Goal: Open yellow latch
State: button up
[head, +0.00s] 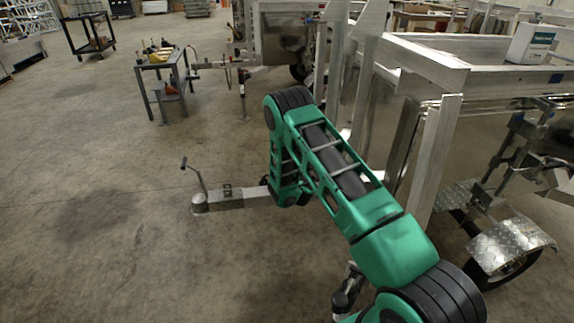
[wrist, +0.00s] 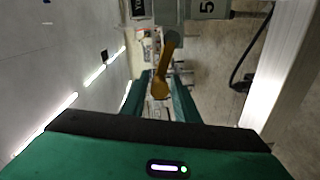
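The yellow latch (wrist: 163,70) is an orange-yellow handle in the middle of the wrist view. It is joined at its top to a grey fitting and hangs down to a rounded end. My gripper (wrist: 161,84) shows two green fingers, one on each side of the latch's lower end, with a gap between them. The fingers look open, and I cannot tell whether either one touches the latch. In the head view my green arm reaches toward the trailer frame. My gripper and the latch are hidden there.
A grey box marked 5 (wrist: 206,8) is close by the latch. A pale metal post (wrist: 285,70) stands at right, with a black cable (wrist: 246,68) near it. The aluminium trailer frame (head: 430,150) stands beside my arm. Open concrete floor (head: 120,240) lies at left.

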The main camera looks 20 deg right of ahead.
jog(key=shift+s+a+r, duration=0.1)
jog(key=shift+s+a, duration=0.05)
jog(key=shift+s, duration=1.05)
jog(key=shift+s+a+r, duration=0.1)
jog(key=shift+s+a, duration=0.05)
jog(key=shift+s, duration=1)
